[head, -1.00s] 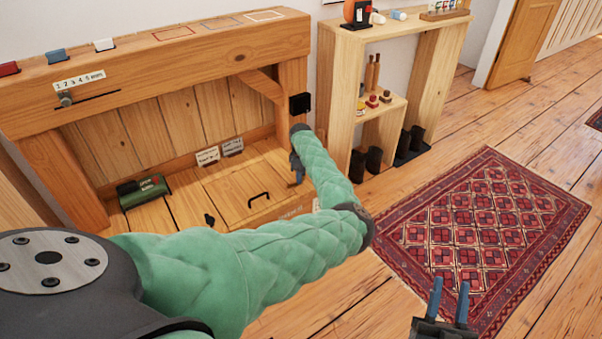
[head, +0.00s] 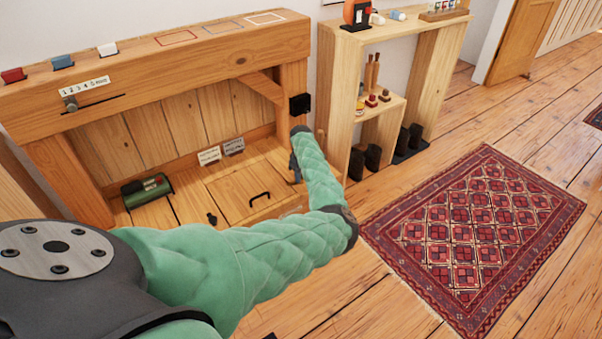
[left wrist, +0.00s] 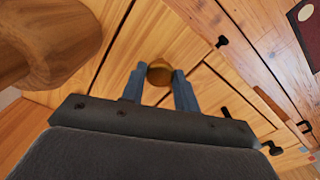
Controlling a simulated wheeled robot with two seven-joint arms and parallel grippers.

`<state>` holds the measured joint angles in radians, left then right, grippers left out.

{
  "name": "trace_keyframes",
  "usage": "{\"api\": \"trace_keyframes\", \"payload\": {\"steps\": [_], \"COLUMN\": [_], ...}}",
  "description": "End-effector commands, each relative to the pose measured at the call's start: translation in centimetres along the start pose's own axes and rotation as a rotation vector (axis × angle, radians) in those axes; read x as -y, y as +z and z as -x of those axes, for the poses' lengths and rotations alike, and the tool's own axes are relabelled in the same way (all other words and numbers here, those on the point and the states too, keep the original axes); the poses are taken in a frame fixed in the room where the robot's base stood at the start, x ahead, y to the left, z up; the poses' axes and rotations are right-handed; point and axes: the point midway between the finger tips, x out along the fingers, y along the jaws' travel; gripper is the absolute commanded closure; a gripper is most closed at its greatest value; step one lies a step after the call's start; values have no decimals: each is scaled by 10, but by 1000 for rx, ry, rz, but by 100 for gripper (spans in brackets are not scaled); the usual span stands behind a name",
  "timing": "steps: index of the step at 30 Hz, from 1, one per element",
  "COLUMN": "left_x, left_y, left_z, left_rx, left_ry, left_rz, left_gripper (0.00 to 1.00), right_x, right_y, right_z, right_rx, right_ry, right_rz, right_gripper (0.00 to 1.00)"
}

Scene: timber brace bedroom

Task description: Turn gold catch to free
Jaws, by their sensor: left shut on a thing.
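The gold catch (left wrist: 159,73) shows as a round brass-coloured piece between the blue fingertips of my left gripper (left wrist: 159,82) in the left wrist view. The fingers are shut on it. In the head view my left gripper (head: 294,168) is at the right end of the wooden bench recess, close to the right post. The catch is hidden there behind my gripper and forearm. The wooden hatch (head: 238,190) with a black handle (head: 258,198) lies flat to the left of the gripper. A black catch (head: 212,218) is at its left edge. My right gripper is out of view.
A green cylinder device (head: 147,190) lies left in the recess. A thick beam (head: 160,68) with a slider crosses above. A black box (head: 300,103) is on the right post. A wooden shelf (head: 337,90) stands right; the rug (head: 480,235) and floor are clear.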

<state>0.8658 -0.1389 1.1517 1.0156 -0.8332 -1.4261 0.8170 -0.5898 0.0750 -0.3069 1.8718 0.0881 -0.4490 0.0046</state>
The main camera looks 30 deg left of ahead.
Motion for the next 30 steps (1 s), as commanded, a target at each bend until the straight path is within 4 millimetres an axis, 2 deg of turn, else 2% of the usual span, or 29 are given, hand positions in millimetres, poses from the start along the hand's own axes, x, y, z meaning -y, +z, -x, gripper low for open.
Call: {"api": "trace_keyframes", "payload": {"steps": [2,5,20,30], "left_x": [0,0,0,2], "left_y": [-1,-1,-1,-2], "left_z": [2,2,3,5], "left_rx": [-1,-1,-1,-2], "left_ry": [-1,-1,-1,-3], "left_rz": [-15,-33,-157,-373], "left_gripper": [92,92,92,92], "right_x": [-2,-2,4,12], "right_y": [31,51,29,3], "right_z": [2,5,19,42], "right_rx": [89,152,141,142], "right_ry": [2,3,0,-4], "right_rz": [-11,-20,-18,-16], "right_gripper": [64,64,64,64]}}
